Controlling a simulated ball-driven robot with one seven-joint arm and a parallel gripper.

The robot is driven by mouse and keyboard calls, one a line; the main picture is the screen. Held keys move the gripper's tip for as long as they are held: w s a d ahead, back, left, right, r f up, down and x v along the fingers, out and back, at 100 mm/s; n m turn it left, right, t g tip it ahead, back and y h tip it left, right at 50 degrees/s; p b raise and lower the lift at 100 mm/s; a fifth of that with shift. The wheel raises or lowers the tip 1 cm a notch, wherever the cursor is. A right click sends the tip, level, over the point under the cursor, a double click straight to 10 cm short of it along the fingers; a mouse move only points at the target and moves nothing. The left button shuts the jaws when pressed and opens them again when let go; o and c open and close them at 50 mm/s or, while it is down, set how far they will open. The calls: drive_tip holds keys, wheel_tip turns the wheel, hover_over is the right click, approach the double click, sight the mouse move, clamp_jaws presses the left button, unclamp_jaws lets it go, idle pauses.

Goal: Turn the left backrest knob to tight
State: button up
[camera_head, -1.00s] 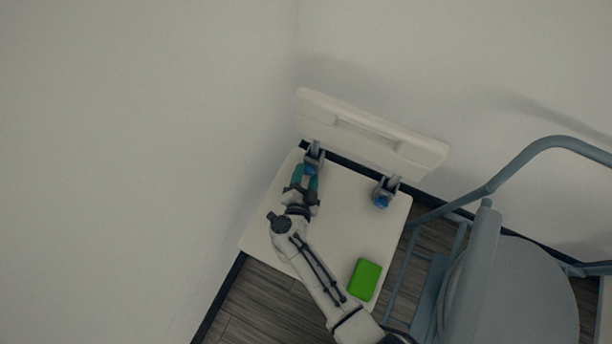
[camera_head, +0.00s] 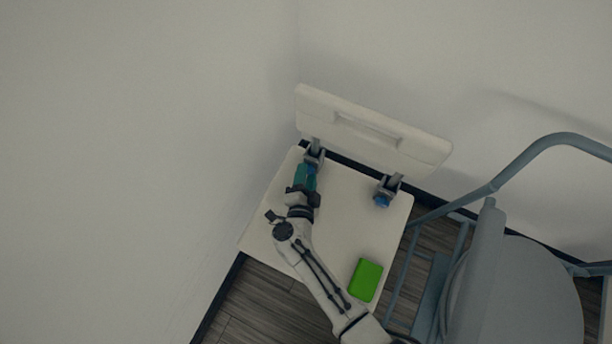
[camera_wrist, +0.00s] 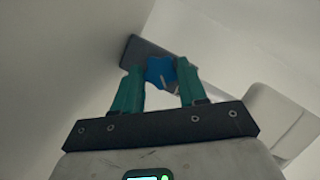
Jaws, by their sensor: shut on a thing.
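The left backrest knob is blue and sits on a grey bracket (camera_head: 315,152) at the left of the white backrest (camera_head: 410,150). In the wrist view the blue knob (camera_wrist: 160,71) is between my two teal fingertips, with the dark bracket (camera_wrist: 140,53) behind it. My gripper (camera_head: 308,172) is shut on this knob; it also shows in the wrist view (camera_wrist: 160,75). In the head view my fingers hide most of the knob. A pale mark shows on the knob's lower edge in the wrist view. A second blue knob (camera_head: 381,200) sits on the right bracket, apart from my gripper.
A bright green block (camera_head: 365,280) lies on the white seat (camera_head: 340,225), right of my arm. A grey-blue chair (camera_head: 520,290) with a tubular frame stands close on the right. Walls rise on the left and behind the backrest.

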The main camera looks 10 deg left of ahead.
drive_tip(key=m+b, duration=0.2)
drive_tip(key=f+m+t+b, duration=0.1)
drive_tip(key=b, duration=0.1)
drive_tip(key=shift+d+m+t+y+b, duration=0.15)
drive_tip(key=shift+m+t+y+b, duration=0.15)
drive_tip(key=shift+m+y, duration=0.1)
drive_tip(key=shift+r+m+t+b, duration=0.15)
drive_tip(key=shift+m+t+b, duration=0.15)
drive_tip(key=shift+m+b, duration=0.5)
drive_tip(key=o, duration=1.1)
drive_tip(key=shift+r, duration=0.1)
drive_tip(key=shift+c, duration=0.2)
